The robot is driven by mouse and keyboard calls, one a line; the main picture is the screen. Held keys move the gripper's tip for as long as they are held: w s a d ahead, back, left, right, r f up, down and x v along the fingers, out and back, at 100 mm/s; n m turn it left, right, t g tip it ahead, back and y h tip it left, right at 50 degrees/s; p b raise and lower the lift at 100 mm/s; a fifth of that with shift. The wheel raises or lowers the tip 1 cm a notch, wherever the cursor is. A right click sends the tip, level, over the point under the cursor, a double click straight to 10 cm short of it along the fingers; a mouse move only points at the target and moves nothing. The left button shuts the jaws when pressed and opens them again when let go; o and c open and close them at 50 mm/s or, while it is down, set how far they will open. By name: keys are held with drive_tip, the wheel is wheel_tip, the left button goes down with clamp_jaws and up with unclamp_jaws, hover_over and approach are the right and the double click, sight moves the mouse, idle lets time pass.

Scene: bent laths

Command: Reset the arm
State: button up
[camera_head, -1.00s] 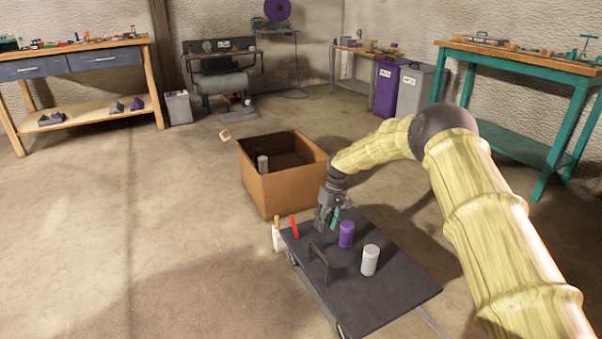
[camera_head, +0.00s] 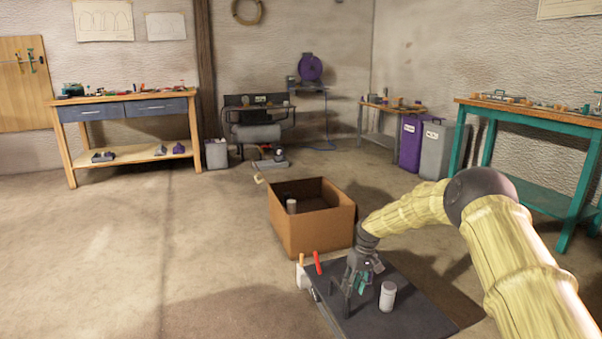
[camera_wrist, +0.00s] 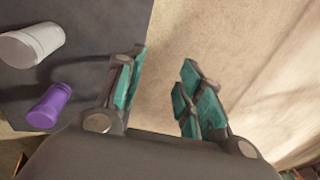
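My gripper (camera_head: 362,283) hangs fingers-down over the dark cart top in the head view. In the wrist view its teal-padded fingers (camera_wrist: 162,88) stand apart, with nothing between them. A white can (camera_head: 387,296) stands on the cart to the right of my gripper; it also shows in the wrist view (camera_wrist: 32,45). A purple can (camera_wrist: 50,106) stands on the cart, left of the fingers in the wrist view. In the head view my gripper mostly hides it.
A wooden bench (camera_head: 128,107) and a teal bench (camera_head: 530,112) stand farther back. The floor at left is clear.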

drive_tip(key=s+a+f+m, duration=0.1)
drive_tip(key=s+a+f, duration=0.1)
drive_tip(key=s+f, duration=1.05)
drive_tip(key=s+a+f+m, duration=0.1)
drive_tip(key=s+f, duration=0.9)
drive_tip(key=s, duration=0.5)
drive_tip(key=s+d+m+h, duration=0.1)
drive_tip(key=s+d, duration=0.2)
drive_tip(key=s, duration=1.2)
drive_tip(key=s+d+m+h, duration=0.1)
drive_tip(key=s+d, duration=0.2)
drive_tip(key=s, duration=1.1)
drive_tip(key=s+d+r, duration=0.2)
drive_tip(key=s+r, duration=0.2)
drive_tip(key=s, duration=0.3)
wheel_tip(320, 180, up, 36)
drive_tip(key=p, duration=3.6)
drive_tip(key=shift+w+a+f+m+t+p, duration=0.15)
drive_tip(key=shift+w+a+m+t+p, duration=0.05)
drive_tip(key=shift+w+m+t+p, duration=0.1)
